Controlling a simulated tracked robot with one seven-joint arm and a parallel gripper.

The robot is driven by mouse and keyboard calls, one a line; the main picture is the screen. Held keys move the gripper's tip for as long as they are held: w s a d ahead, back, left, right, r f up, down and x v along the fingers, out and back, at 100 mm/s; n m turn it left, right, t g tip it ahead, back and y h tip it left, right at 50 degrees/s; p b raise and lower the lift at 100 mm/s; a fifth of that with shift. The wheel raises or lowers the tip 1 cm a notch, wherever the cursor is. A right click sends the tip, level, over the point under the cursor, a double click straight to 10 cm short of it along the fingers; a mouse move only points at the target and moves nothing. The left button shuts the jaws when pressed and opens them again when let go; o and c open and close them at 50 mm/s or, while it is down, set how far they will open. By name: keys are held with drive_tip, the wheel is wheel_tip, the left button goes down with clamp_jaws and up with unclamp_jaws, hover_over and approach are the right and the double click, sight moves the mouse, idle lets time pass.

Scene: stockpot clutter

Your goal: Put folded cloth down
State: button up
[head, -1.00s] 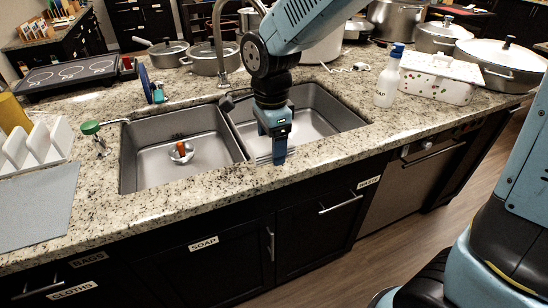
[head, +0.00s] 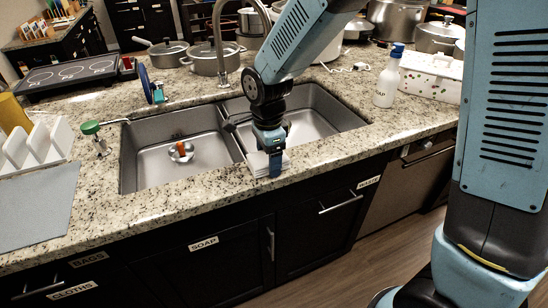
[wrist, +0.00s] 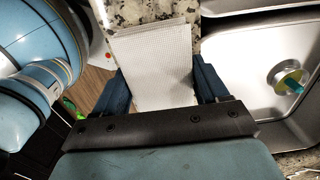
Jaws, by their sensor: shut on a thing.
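The folded cloth (wrist: 155,62) is a white, waffle-textured rectangle. In the wrist view it lies between the two dark blue fingers of my gripper (wrist: 160,90), which is shut on it. In the head view my gripper (head: 273,162) points down at the counter strip along the front rim of the right sink basin. Only a small pale part of the cloth shows beside the fingers there. I cannot tell whether the cloth touches the granite counter (head: 185,196) or hangs just above it.
The faucet (head: 219,50) stands behind the basins. A soap bottle (head: 386,80) and a white patterned box (head: 432,76) stand at the right. The front counter strip left of my gripper is clear.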

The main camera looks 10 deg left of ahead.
drive_tip(key=shift+f, duration=0.15)
drive_tip(key=o, duration=0.9)
drive_tip(key=shift+o, duration=0.2)
wheel_tip(320, 180, up, 12)
drive_tip(key=shift+r, duration=0.2)
